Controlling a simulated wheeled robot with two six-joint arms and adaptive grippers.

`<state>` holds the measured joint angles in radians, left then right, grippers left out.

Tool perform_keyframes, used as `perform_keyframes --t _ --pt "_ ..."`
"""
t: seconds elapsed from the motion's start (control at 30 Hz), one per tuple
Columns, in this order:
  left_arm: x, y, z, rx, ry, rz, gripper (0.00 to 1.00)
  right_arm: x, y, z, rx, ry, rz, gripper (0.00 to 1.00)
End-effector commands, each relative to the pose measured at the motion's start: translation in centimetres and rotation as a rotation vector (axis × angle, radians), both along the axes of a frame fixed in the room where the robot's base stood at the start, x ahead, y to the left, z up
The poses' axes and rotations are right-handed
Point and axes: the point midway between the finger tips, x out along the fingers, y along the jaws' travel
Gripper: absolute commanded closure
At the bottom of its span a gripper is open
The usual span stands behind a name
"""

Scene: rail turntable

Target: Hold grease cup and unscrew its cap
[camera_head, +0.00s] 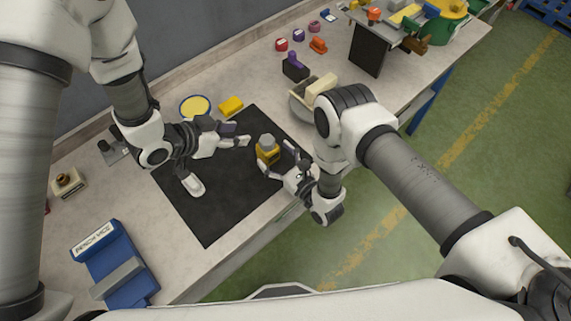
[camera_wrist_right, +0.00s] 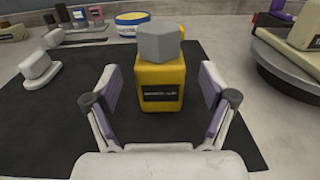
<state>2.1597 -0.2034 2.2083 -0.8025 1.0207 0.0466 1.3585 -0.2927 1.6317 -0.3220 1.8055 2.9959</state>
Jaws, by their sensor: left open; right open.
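The grease cup (camera_head: 266,154) is a yellow body with a grey faceted cap (camera_head: 266,141). It stands upright on a black mat (camera_head: 215,222). In the right wrist view the yellow body (camera_wrist_right: 161,80) has a dark label, and the grey cap (camera_wrist_right: 159,42) sits on top. My right gripper (camera_head: 274,163) is open, with its fingers on either side of the cup's body; in the wrist view (camera_wrist_right: 158,92) gaps show between both pads and the body. My left gripper (camera_head: 222,166) is open and empty over the mat, left of the cup and apart from it.
A blue bench vise (camera_head: 115,262) stands at the front left. A yellow-lidded tin (camera_head: 195,106) and a yellow block (camera_head: 231,105) lie behind the mat. A grey round turntable-like base (camera_head: 300,105) stands right of the mat. Several small coloured parts lie farther back.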

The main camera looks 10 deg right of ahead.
Motion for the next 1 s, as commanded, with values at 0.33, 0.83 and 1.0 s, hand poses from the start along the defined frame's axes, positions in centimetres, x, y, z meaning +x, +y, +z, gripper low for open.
perform_keyframes --t 0.33,0.83,1.0 --pt "0.00 0.00 0.00 0.000 0.000 0.000 0.58 1.22 0.82 -0.02 -0.001 0.000 -0.001 0.17" --pt "0.00 0.00 0.00 0.000 0.000 0.000 0.58 1.20 0.81 -0.01 -0.002 0.000 0.000 0.86" --pt "0.00 0.00 0.00 0.000 0.000 0.000 0.58 1.20 0.81 -0.01 -0.002 0.000 0.000 0.86"
